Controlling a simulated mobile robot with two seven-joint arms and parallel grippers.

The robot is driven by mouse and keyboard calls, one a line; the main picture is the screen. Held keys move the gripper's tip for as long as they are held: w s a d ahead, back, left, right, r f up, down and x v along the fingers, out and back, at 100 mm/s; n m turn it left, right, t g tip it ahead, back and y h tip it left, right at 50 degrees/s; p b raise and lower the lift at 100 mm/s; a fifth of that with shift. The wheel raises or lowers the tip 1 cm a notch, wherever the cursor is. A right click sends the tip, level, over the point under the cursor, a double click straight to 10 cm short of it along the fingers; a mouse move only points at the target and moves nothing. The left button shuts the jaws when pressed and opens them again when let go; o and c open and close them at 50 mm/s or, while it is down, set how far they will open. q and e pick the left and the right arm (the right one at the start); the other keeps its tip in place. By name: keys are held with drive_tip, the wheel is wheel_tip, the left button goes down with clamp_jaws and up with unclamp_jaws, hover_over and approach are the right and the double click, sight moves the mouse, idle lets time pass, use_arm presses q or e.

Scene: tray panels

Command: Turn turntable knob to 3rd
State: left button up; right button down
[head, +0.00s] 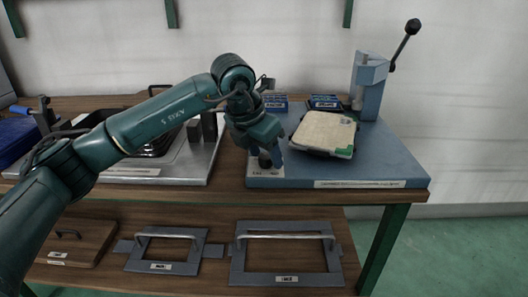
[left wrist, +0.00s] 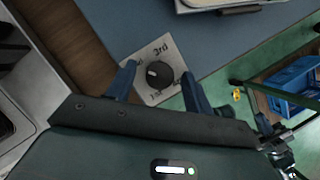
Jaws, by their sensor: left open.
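The turntable knob (left wrist: 159,75) is a round black dial on a pale square plate in the left wrist view, with "3rd" printed beside it. A small light mark shows on the left part of the knob; other labels on the plate are partly hidden by my fingers. In the head view the pale plate (head: 262,172) sits at the front left corner of the blue base (head: 380,165). My left gripper (head: 270,155) is open right above the knob, with a blue finger on either side of it. I cannot tell whether they touch it. My right gripper is not in view.
A tan square pad (head: 324,131) with green corners rests on the blue base. A lever stand (head: 370,85) rises behind it. A metal sink-like unit (head: 190,160) is to the left. Handled panels (head: 285,262) are on the lower shelf.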

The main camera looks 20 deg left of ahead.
use_arm(q)
drive_tip(key=c, duration=1)
drive_tip(key=shift+o, duration=0.2)
drive_tip(key=shift+m, duration=0.3)
drive_tip(key=m+h+p, duration=0.1)
drive_tip(key=m, duration=0.2)
drive_tip(key=shift+a+r+g+p, duration=0.1)
drive_tip(key=shift+r+g+p, duration=0.05)
drive_tip(key=shift+g+p, duration=0.25)
drive_tip(key=m+g+h+p, duration=0.1)
drive_tip(key=m+p, duration=0.1)
drive_tip(key=m, duration=0.2)
drive_tip(key=shift+w, duration=0.15)
drive_tip(key=m+g+p, duration=0.1)
drive_tip(key=m, duration=0.2)
drive_tip(key=shift+w+m+g+h, duration=0.1)
drive_tip(key=shift+m+g+h, duration=0.2)
drive_tip(key=shift+m+g, duration=0.1)
drive_tip(key=shift+m+g+p, duration=0.4)
drive_tip(key=shift+m+p, duration=0.1)
drive_tip(key=shift+m, duration=0.6)
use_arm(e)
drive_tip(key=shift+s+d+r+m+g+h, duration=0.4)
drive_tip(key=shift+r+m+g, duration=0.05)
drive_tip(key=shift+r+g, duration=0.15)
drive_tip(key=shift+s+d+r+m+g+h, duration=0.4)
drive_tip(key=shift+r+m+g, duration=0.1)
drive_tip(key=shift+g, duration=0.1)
